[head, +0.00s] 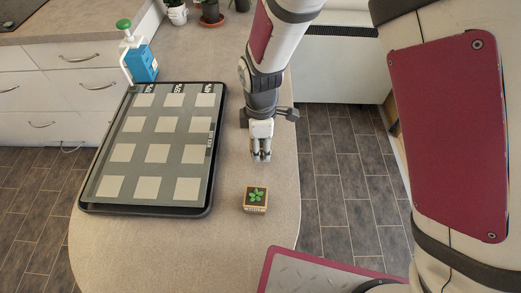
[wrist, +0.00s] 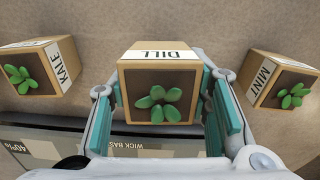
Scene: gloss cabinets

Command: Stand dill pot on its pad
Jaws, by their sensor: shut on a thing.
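The dill pot (wrist: 156,85), a wooden cube with dark soil, green leaves and a white DILL label, sits between my gripper's fingers in the wrist view. My gripper (wrist: 170,110) is shut on it. In the head view my gripper (head: 261,155) points down over the counter, right of the tray, and the dill pot is hard to make out there. I cannot tell whether the pot touches the counter. The black-rimmed tray (head: 207,195) holds rows of pale square pads (head: 162,154). Its percent labels are too small to read surely, so I cannot tell which pad is dill's.
A kale pot (wrist: 40,68) and a mint pot (wrist: 282,78) flank the dill pot. One similar pot (head: 256,199) shows nearer in the head view, label unreadable. A blue box with a green-topped pump (head: 142,62) stands at the tray's far corner. The visible pads look empty.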

